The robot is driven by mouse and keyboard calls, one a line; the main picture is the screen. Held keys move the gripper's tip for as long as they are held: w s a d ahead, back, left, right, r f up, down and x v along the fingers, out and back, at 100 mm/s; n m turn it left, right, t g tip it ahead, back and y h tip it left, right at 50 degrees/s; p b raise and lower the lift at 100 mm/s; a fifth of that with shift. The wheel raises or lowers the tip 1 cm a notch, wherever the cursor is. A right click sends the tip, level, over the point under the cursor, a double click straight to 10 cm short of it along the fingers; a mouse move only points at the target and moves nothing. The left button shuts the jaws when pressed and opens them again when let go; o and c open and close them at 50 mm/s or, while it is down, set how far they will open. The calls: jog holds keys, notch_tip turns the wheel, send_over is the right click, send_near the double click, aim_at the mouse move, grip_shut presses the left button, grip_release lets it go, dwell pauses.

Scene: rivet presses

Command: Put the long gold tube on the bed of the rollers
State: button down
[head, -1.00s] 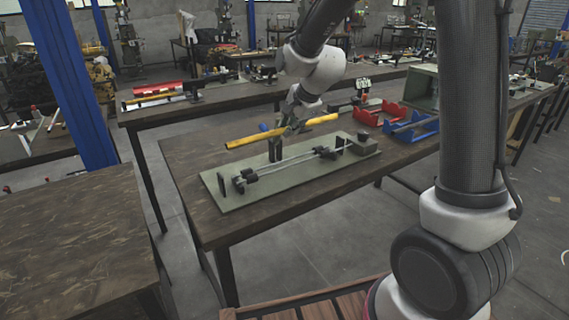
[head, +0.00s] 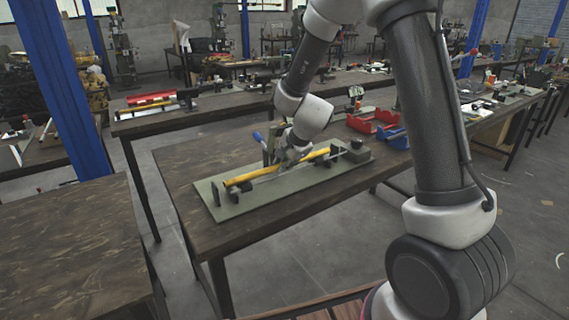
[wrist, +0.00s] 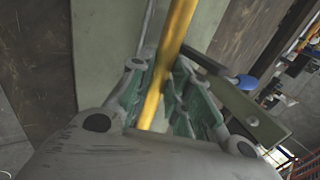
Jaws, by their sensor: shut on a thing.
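The long gold tube (head: 253,174) lies low over the green base plate of the roller fixture (head: 237,208), lined up along it. In the head view I cannot tell whether the tube touches the rollers or hovers just above them. My gripper (head: 288,160) is shut on the tube near its middle, coming down from above. In the wrist view the tube (wrist: 166,75) runs between the green-lined fingers of my gripper (wrist: 160,100). The tube hides most of the roller bed, and my gripper hides the tube's middle.
A lever with a blue knob (head: 257,136) stands just behind the tube, close to my gripper. Red (head: 362,121) and blue (head: 396,138) bins sit to the right on the same bench. The bench front (head: 222,240) is bare.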

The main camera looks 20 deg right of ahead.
jog(key=shift+f, duration=0.1)
jog(key=c, duration=1.3)
grip_release()
jog(key=shift+f, duration=0.1)
jog(key=s+d+r+n, duration=0.3)
jog(key=s+d+r, duration=0.2)
jog(key=s+r, duration=0.4)
jog(key=s+d+r+n, duration=0.4)
jog(key=s+r, duration=0.5)
jog(key=s+d+n, duration=0.2)
jog(key=s, duration=0.3)
jog(key=s+d+r+n+g+h, duration=0.1)
jog(key=s+d+n, duration=0.1)
jog(key=s, duration=0.3)
jog(key=s+d+r+n+g+h, duration=0.1)
jog(key=s+d+n, duration=0.1)
jog(key=s, duration=0.4)
jog(key=shift+r+n, duration=0.15)
jog(key=shift+n, duration=0.55)
